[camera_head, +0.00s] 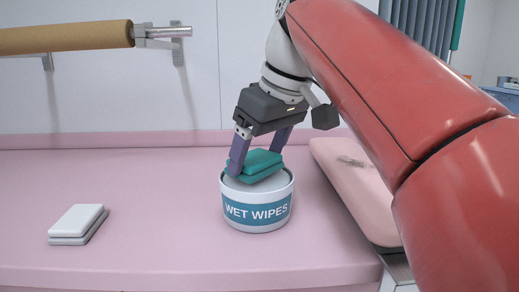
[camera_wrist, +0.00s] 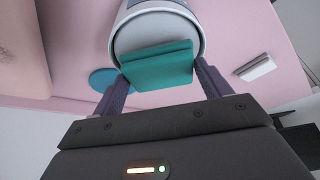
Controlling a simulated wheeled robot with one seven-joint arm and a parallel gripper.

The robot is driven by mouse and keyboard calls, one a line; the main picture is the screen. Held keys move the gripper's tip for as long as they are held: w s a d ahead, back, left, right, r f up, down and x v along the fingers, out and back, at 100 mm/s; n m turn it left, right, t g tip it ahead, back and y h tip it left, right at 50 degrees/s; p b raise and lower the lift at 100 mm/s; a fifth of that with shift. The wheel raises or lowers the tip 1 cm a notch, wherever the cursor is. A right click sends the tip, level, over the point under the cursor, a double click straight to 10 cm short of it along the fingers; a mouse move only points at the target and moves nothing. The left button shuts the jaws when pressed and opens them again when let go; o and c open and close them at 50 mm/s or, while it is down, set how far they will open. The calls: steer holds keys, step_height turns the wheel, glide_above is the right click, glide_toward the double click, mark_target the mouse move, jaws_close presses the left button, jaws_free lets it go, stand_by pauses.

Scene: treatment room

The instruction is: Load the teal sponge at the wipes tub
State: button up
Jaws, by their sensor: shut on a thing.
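The teal sponge (camera_head: 254,165) is held between the two purple fingers of my gripper (camera_head: 257,160). It is at the open top of the wipes tub (camera_head: 257,213), a white round tub with a teal "WET WIPES" label. In the wrist view my gripper (camera_wrist: 160,80) is shut on the sponge (camera_wrist: 157,66), which lies across part of the tub's pale round top (camera_wrist: 140,32). I cannot tell whether the sponge touches the surface inside the tub.
A white and grey sponge (camera_head: 77,224) lies at the left on the pink counter (camera_head: 150,190). A pink cushion (camera_head: 355,190) with a dark smudge is at the right. A brown paper roll (camera_head: 65,38) hangs on the wall. The counter between sponge and tub is clear.

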mark_target(259, 158)
steer(key=shift+f, duration=0.45)
stand_by(1.1)
steer(key=shift+r+p, duration=0.65)
steer(key=shift+r, duration=2.9)
